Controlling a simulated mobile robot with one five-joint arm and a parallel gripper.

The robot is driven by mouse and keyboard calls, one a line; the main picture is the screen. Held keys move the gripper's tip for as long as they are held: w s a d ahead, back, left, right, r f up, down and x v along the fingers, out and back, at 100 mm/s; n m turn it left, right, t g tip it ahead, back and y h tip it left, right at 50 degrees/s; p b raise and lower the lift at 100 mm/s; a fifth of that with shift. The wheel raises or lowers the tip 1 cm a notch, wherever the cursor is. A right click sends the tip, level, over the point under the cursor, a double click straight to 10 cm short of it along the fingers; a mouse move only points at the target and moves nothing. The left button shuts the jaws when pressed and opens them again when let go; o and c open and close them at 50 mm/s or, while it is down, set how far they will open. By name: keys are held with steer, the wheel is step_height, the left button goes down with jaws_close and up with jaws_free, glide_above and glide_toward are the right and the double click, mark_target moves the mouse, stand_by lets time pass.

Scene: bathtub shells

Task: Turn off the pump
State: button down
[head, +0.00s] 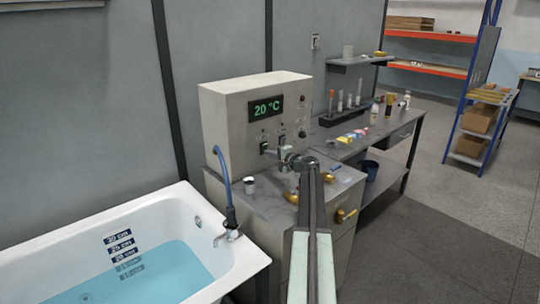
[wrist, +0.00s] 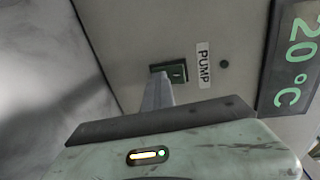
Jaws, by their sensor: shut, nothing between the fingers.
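The pump switch is a small dark green rocker on the grey control box (head: 228,120), beside a PUMP label (wrist: 203,65). The pump switch (wrist: 180,73) is partly covered by my fingertips in the wrist view; in the head view the pump switch (head: 263,147) shows just left of my gripper. My gripper (head: 279,152) is shut and empty, its fingers (wrist: 158,88) pointing at the panel. The fingertips overlap the switch's edge in the wrist view; I cannot tell whether they touch it. The rocker's position is unclear.
A display (head: 268,108) reads 20 °C. A white bathtub (head: 255,258) with blue water stands at left, a blue hose (head: 223,170) running to its tap. The cabinet top (head: 262,201) bears a small cup (head: 250,186) and brass parts. A workbench (head: 375,145) stands behind at right.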

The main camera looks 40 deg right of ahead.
steer(key=s+r+p, duration=0.1)
steer(key=s, duration=0.6)
steer(key=shift+s+a, duration=0.3)
steer(key=shift+s, duration=0.05)
